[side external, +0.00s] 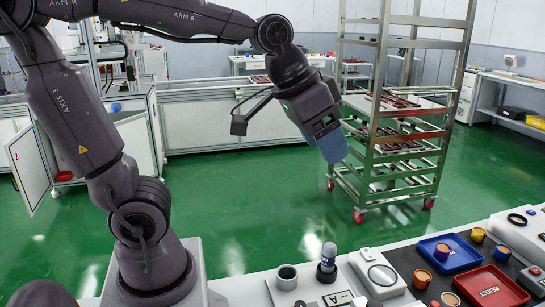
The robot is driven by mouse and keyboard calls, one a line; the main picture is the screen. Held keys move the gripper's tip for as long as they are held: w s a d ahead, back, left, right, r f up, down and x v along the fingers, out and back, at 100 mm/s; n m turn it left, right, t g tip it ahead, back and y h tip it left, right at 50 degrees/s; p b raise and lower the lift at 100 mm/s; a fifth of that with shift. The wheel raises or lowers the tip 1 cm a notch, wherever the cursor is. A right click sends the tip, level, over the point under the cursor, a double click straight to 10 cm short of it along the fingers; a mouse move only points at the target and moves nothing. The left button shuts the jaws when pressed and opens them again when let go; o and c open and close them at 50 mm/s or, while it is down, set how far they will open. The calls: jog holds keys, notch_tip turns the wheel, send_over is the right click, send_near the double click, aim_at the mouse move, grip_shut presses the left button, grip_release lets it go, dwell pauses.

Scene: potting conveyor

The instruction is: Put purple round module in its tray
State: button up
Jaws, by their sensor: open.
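My gripper (332,152) hangs in the air at the end of my raised arm, pointing down, well above and left of the trays. It is open and nothing shows in it. Several small round modules with orange or yellow tops are on the bench at the lower right. One module (442,252) is in the blue tray (459,263). Others stand outside the trays, including one by the blue tray's front edge (422,279) and one at the right (502,253). I cannot tell which module is purple. A red tray (475,291) lies in front of the blue one.
A grey ring-shaped cup (287,277), an upright grey-and-dark cylinder (328,260) and a white device with a round glass (382,276) stand on the bench left of the trays. A metal rack cart (405,130) stands behind. The air around my gripper looks clear.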

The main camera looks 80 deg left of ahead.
jog(key=s+f, duration=0.2)
jog(key=s, duration=0.6)
dwell(0.9)
